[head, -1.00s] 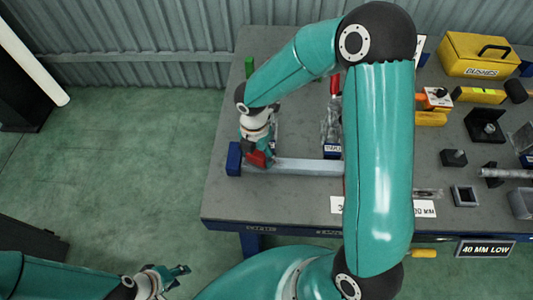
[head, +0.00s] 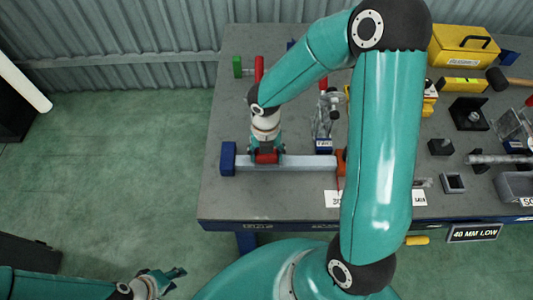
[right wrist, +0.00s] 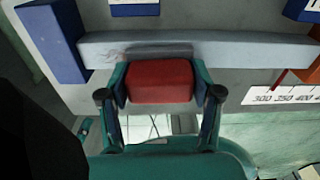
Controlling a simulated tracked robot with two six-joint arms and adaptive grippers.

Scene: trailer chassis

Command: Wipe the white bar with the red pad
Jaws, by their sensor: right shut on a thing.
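The white bar (head: 308,164) lies on the bench, its left end against a blue block (head: 228,159). It crosses the top of the right wrist view (right wrist: 250,52), where a grey-brown smudge shows on it above the pad. My right gripper (head: 266,154) is shut on the red pad (right wrist: 159,81), one finger at each side of it. The pad is at the left part of the bar; I cannot tell if it touches. My arm hides part of the bench to the right. My left gripper (head: 176,281) is open and empty, low at the left, off the bench.
An orange block (head: 341,162) is at the bar's right end, partly behind my arm. A clear-and-blue holder (head: 323,133) stands behind the bar. A yellow box (head: 465,47) and tools fill the right side.

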